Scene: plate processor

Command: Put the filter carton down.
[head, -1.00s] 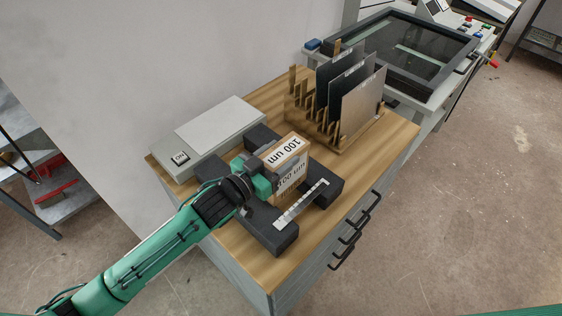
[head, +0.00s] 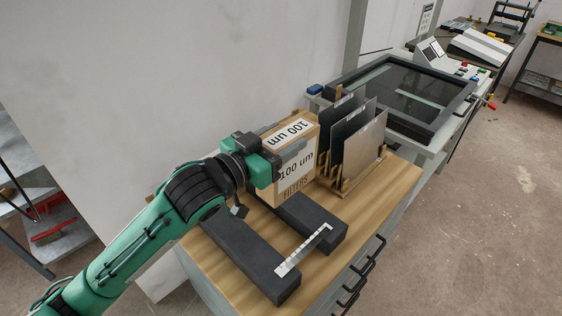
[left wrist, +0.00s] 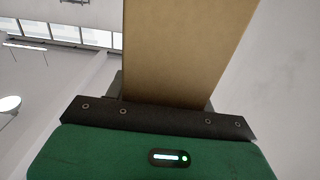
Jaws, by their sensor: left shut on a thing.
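The filter carton (head: 295,177) is a brown box with white "100 um" labels and "FILTERS" on its front. My left gripper (head: 283,155) is shut on it and holds it upright, seemingly raised over the wooden cabinet top (head: 385,203). In the left wrist view the carton (left wrist: 185,50) rises as a plain brown face from the dark jaw (left wrist: 160,118). The carton's underside and the gap beneath it are hard to see. My right gripper is not in view.
A dark block fixture (head: 245,262) with a pale scale strip (head: 303,252) lies in front of the carton. A wooden rack (head: 345,188) with upright dark and grey plates (head: 363,157) stands right behind it. Bare wood lies along the right edge. A glass-lidded machine (head: 405,95) stands beyond.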

